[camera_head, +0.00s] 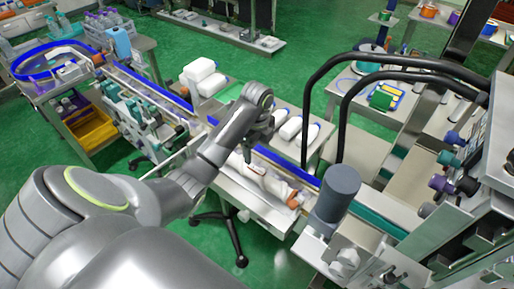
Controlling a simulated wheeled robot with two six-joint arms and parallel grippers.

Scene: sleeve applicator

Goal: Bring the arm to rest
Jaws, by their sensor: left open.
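My left arm (222,140) comes in from the lower left and reaches over the conveyor in the middle of the head view. Its dark gripper (248,152) points down from the wrist and is open. It is small and partly hidden by the wrist, and I see nothing held in it. My right gripper is not in view.
A conveyor with blue rails (285,165) runs from upper left to lower right. A machine with black hoses (350,80) and a grey cylinder (337,190) stands right. A yellow bin (92,133) is left. Green floor is open behind.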

